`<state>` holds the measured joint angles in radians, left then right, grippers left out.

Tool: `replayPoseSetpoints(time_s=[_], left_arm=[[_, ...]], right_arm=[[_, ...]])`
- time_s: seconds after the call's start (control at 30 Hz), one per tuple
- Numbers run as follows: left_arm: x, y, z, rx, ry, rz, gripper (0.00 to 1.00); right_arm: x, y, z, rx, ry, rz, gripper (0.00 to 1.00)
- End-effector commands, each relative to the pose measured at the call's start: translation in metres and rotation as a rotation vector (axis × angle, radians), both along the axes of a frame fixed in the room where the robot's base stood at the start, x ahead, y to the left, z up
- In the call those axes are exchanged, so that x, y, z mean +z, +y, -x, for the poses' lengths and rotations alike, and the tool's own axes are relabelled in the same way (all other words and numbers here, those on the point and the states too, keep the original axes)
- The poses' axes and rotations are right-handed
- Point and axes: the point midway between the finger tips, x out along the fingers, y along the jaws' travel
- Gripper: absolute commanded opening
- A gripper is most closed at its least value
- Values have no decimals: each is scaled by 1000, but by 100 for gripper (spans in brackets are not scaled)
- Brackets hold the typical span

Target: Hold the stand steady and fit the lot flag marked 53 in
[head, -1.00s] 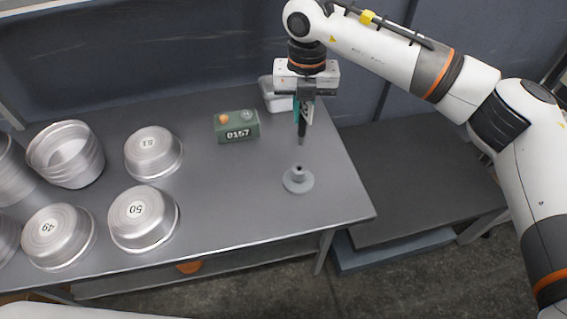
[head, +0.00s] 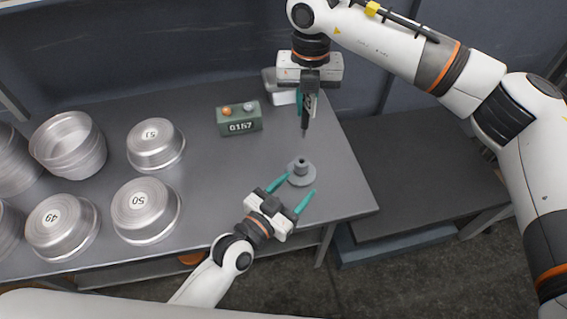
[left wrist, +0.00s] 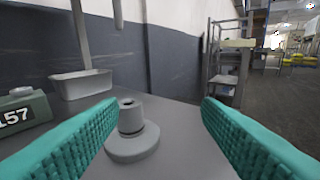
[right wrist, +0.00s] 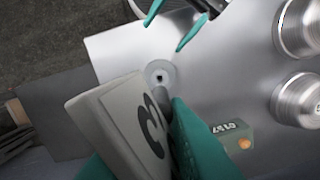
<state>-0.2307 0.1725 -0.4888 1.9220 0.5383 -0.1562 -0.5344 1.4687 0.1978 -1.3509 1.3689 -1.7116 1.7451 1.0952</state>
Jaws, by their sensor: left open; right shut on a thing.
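The stand (head: 301,173) is a small grey round base with a short hollow post, upright near the table's right end. In the left wrist view the stand (left wrist: 132,135) sits between my fingers. My left gripper (head: 291,185) is open, its teal fingertips on either side of the stand's base, apart from the post. My right gripper (head: 306,100) is shut on the lot flag (head: 305,118), held above and behind the stand. In the right wrist view the flag (right wrist: 120,125) shows a large 3; its other digit is hidden. The stand's socket (right wrist: 159,77) is visible beyond it.
A green box (head: 239,118) reading 0157 stands left of the flag. A metal tray (head: 280,88) sits behind. Upturned pans marked 49 (head: 56,226), 50 (head: 146,210) and 51 (head: 155,145) and stacked pans (head: 68,145) fill the left. A lower dark table (head: 410,180) stands at right.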

Motion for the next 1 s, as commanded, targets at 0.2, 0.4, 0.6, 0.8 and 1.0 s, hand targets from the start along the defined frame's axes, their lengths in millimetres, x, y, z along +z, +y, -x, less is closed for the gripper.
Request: replayPoseSetpoints(time_s=[0.2,0.4,0.6,0.8,1.0], left_arm=[[37,23,-33,39,-37,60,59],[28,25,-36,40,-38,67,59],[-8,26,-37,40,-39,63,59],[-39,22,-44,44,-43,68,59],[-38,2,-75,44,-42,69,59]], right_arm=[[0,0,0,0,0,0,0],[0,0,0,0,0,0,0],[0,0,0,0,0,0,0],[0,0,0,0,0,0,0],[0,0,0,0,0,0,0]])
